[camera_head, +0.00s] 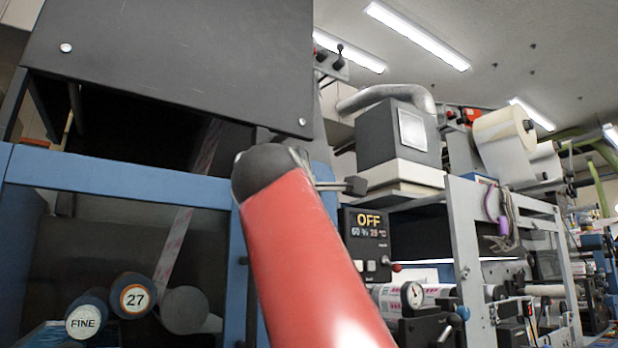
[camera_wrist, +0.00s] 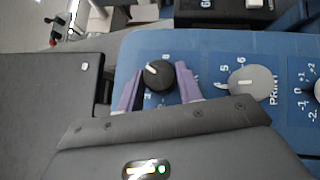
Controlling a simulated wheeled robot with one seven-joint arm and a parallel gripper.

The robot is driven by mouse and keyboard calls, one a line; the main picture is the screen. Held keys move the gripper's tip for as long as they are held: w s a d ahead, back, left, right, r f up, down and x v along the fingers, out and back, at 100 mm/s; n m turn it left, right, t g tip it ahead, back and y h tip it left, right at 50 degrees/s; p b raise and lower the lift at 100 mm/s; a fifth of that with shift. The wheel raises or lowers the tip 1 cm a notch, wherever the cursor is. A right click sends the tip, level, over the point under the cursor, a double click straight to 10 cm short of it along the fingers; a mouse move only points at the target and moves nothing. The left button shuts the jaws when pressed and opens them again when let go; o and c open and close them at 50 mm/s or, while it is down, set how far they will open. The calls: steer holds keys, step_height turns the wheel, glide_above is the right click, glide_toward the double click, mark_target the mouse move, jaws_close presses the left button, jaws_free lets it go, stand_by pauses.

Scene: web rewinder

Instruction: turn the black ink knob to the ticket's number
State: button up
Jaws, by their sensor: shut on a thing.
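The black ink knob (camera_wrist: 157,82) sits on a blue panel (camera_wrist: 215,52) in the wrist view. A white pointer mark on it points to the picture's upper left. My gripper (camera_wrist: 159,73) has its two purple fingers on either side of the knob and is shut on it. The fingers cover part of the scale around the knob, and the white figures near it are too small to read surely. In the head view my red arm hides the knob. I cannot make out the ticket in either view.
A grey knob (camera_wrist: 262,86) marked PRINT, with 5 and 6 by it, is right of the black knob. Another knob (camera_wrist: 317,90) is cut off at the right edge. A display (camera_head: 368,230) reads OFF. Rollers marked FINE (camera_head: 84,320) and 27 (camera_head: 133,298) are lower left.

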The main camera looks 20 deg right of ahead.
steer(key=shift+m+g+p, duration=0.4)
steer(key=shift+m+p, duration=0.05)
steer(key=shift+m, duration=0.15)
steer(key=o, duration=1)
steer(key=b+v, duration=0.2)
steer(key=v, duration=0.5)
steer(key=shift+s+a, duration=0.15)
steer(key=shift+s, duration=0.2)
